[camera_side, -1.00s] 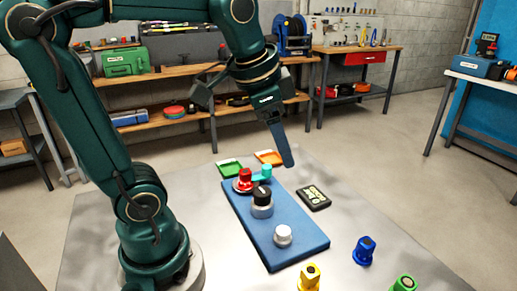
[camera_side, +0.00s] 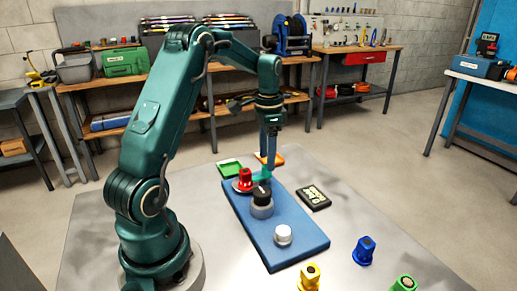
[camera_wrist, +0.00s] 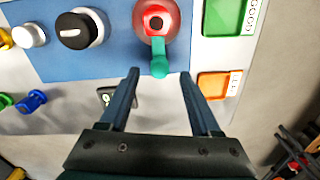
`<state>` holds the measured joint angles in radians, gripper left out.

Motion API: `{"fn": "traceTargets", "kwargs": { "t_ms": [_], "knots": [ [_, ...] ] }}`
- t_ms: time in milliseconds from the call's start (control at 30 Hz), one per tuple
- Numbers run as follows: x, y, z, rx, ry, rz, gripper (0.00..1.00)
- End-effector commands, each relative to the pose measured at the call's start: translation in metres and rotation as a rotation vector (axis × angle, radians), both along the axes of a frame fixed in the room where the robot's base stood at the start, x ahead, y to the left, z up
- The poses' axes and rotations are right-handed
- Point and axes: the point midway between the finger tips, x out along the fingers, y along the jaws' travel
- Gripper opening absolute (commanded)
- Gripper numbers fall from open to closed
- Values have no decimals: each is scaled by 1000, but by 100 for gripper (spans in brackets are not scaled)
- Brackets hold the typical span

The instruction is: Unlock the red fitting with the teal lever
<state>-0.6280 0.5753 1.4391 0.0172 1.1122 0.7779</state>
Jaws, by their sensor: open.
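The red fitting (camera_side: 244,179) stands at the far end of the blue board (camera_side: 290,243). It also shows at the top of the wrist view (camera_wrist: 154,18). The teal lever (camera_wrist: 159,62) sticks out from the fitting toward my gripper; in the side view the lever (camera_side: 262,177) is partly hidden behind my gripper. My gripper (camera_side: 262,160) points down over the lever's end. In the wrist view my gripper (camera_wrist: 162,85) is open, with one finger on each side of the lever's line. The lever's tip lies near the opening; I cannot tell whether it touches a finger.
A black-and-silver knob (camera_side: 262,202) and a white knob (camera_side: 283,235) stand on the board. A green tray (camera_wrist: 225,18), an orange tray (camera_wrist: 213,85) and a dark display (camera_side: 314,197) lie nearby. Blue (camera_side: 364,250), yellow (camera_side: 309,277) and green (camera_side: 404,283) fittings stand at the front right.

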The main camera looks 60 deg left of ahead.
Motion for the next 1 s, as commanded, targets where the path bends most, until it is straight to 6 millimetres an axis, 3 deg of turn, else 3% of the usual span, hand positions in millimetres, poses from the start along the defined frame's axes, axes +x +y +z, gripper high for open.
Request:
{"fn": "traceTargets", "kwargs": {
  "t_ms": [200, 500, 533, 700, 1000],
  "knots": [
    [0, 0, -23, -2, 1, -1, 64],
    [0, 0, -28, 1, -1, -1, 64],
    [0, 0, -27, 1, -1, -1, 60],
    [0, 0, -27, 1, -1, -1, 0],
    [0, 0, -27, 0, -1, 19, 0]
  ]
}}
